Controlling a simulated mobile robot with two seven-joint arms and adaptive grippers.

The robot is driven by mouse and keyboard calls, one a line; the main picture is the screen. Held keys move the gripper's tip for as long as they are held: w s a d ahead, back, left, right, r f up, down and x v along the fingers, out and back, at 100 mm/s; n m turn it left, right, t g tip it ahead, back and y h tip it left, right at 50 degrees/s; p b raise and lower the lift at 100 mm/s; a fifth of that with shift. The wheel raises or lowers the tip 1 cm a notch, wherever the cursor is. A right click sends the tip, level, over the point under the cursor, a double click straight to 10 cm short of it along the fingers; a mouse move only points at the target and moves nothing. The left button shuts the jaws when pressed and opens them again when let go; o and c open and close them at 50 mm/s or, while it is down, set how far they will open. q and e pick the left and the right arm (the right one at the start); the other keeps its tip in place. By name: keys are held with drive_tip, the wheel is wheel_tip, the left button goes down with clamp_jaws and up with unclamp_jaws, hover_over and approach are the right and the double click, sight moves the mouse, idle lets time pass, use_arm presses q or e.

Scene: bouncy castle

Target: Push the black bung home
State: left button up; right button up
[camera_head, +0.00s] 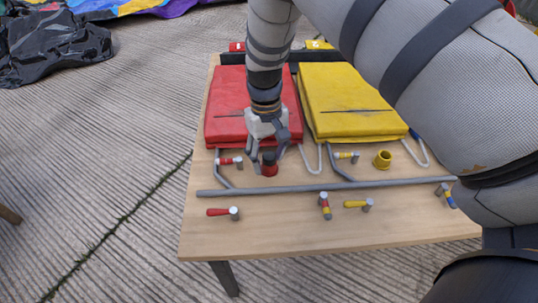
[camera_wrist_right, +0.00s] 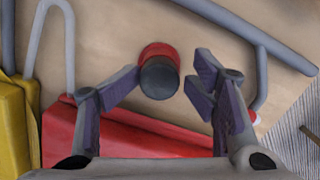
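The black bung (camera_wrist_right: 160,78) sits at the mouth of a short red collar (camera_wrist_right: 158,50), seen close up in the right wrist view. In the head view the bung (camera_head: 268,157) and the red collar (camera_head: 270,170) show just in front of the red pad, partly hidden by my gripper. How deep the bung sits is hard to tell. My right gripper (camera_head: 267,150) is over it, pointing down. In the wrist view its fingers (camera_wrist_right: 163,82) are open, one on each side of the bung, with gaps and nothing held. My left gripper is not in view.
A red pad (camera_head: 232,100) and a yellow pad (camera_head: 350,95) lie on the wooden table (camera_head: 290,235). A yellow collar (camera_head: 383,159) stands to the right. Grey pipes (camera_head: 320,187) with several coloured-handled valves run across the table. The front strip is mostly clear.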

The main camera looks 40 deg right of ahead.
wheel_tip(320, 180, up, 12)
drive_tip(key=w, duration=0.1)
drive_tip(key=shift+w+d, duration=0.15)
drive_tip(key=shift+d, duration=0.05)
drive_tip(key=shift+f, duration=0.15)
